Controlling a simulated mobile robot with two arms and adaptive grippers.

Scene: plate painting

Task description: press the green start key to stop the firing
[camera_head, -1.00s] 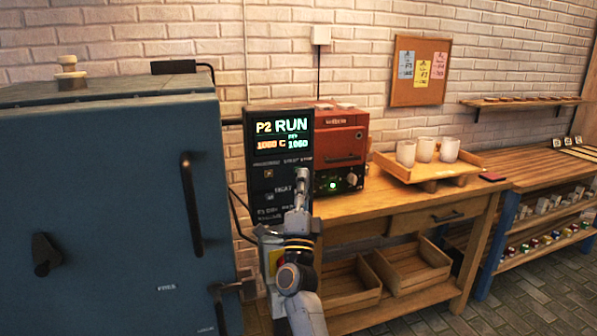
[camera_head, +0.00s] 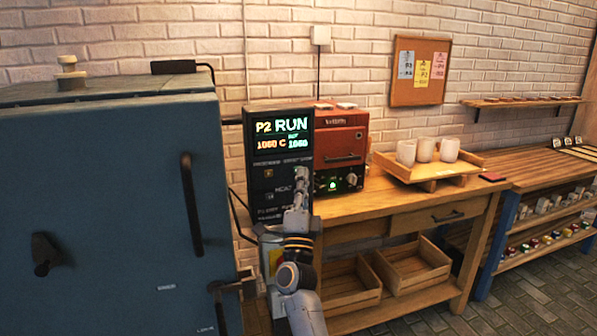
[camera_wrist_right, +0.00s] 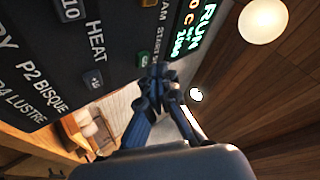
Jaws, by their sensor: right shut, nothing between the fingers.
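The black control panel (camera_head: 266,181) stands beside the blue kiln, and its display (camera_head: 281,135) reads P2 RUN with 1060 C. In the right wrist view the green start key (camera_wrist_right: 143,60) shows under the START label, partly beside my fingertips. In the head view my gripper hides it. My right gripper (camera_head: 300,174) is shut and empty, with its fingertips at the panel's right side, just below the display. In the wrist view the shut fingertips (camera_wrist_right: 160,70) are right next to the key; I cannot tell whether they touch it. My left gripper is not in view.
The blue kiln (camera_head: 110,210) fills the left. A small red kiln (camera_head: 341,140) with a green light stands right of the panel on a wooden bench (camera_head: 400,203). A tray (camera_head: 468,160) holds three white cups. Shelves stand at the right.

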